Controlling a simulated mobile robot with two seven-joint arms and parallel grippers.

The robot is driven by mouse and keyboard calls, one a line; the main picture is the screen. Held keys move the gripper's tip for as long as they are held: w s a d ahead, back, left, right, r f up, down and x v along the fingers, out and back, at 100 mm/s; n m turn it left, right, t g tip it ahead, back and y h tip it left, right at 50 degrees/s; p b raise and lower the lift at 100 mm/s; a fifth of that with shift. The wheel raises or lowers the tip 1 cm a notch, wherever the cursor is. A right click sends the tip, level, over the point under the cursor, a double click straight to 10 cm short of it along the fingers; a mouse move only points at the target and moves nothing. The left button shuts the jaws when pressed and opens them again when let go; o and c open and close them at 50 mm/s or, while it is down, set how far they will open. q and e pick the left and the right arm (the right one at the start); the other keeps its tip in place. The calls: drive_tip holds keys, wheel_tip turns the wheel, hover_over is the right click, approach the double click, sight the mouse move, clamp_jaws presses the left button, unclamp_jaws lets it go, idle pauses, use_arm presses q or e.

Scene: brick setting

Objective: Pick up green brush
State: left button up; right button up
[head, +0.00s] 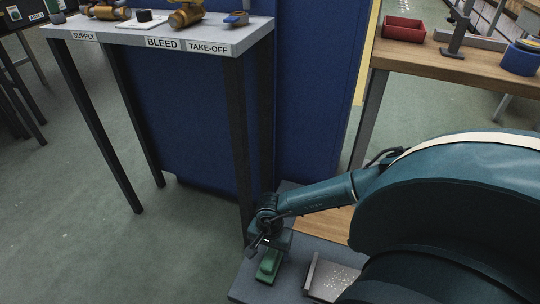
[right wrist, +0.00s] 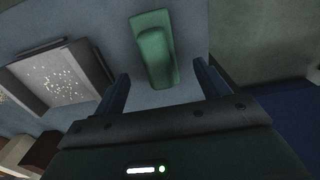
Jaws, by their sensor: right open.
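The green brush (head: 268,266) lies on a grey surface (head: 245,285) at the bottom of the head view. In the right wrist view the brush (right wrist: 154,52) lies lengthwise, ahead of the gap between the fingers. My right gripper (head: 262,245) is over the far end of the brush and hides part of it. In the right wrist view the right gripper (right wrist: 162,82) is open, its fingers apart on either side with nothing gripped. I cannot tell the exact height above the brush. My left gripper is not in view.
A metal dustpan-like tray (head: 326,277) with pale specks lies to the right of the brush. A labelled table (head: 230,40) stands at the back left. A wooden bench (head: 425,60) at the right holds a red bin (head: 404,30) and a blue container (head: 520,60).

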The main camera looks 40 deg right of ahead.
wheel_tip(320, 180, down, 2)
drive_tip(key=shift+f+b, duration=0.1)
drive_tip(key=shift+b, duration=0.2)
drive_tip(key=f+b, duration=0.1)
drive_tip(key=f, duration=0.1)
drive_tip(key=f+b, duration=0.1)
drive_tip(key=f, duration=0.1)
drive_tip(key=shift+s+a+f, duration=0.1)
drive_tip(key=shift+s+f, duration=0.1)
drive_tip(key=shift+f, duration=0.05)
drive_tip(key=shift+f+b, duration=0.25)
drive_tip(key=shift+b, duration=0.05)
drive_tip(key=shift+r, duration=0.1)
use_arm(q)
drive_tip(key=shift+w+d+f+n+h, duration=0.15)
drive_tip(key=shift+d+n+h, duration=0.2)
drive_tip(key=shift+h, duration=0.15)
use_arm(e)
drive_tip(key=c, duration=1.2)
